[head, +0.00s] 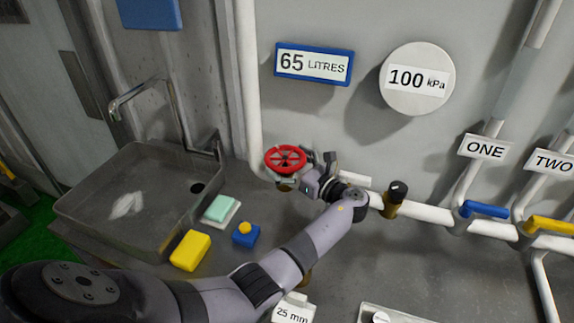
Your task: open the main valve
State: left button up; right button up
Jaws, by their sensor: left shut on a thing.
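The main valve appears to be the red handwheel (284,157) on the white pipe at the foot of the wall. It is round with spokes. My left arm reaches in from the lower left, and my left gripper (303,175) is at the right edge of the wheel, shut on its rim. The gripper hides part of the wheel's right side and the pipe just behind it. The fingertips are small in the picture. My right gripper is not in view.
A "65 LITRES" display (314,64) and "100 kPa" gauge (416,80) are on the wall. Blue handle (485,209) and yellow handle (550,225) sit on pipes at right. A sink (90,185), yellow block (190,250) and blue button box (246,236) are at left.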

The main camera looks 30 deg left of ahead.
aim_at(287, 157)
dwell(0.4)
pick_arm(q)
jog(key=o, duration=0.8)
notch_tip(287, 157, up, 10)
dwell(0.5)
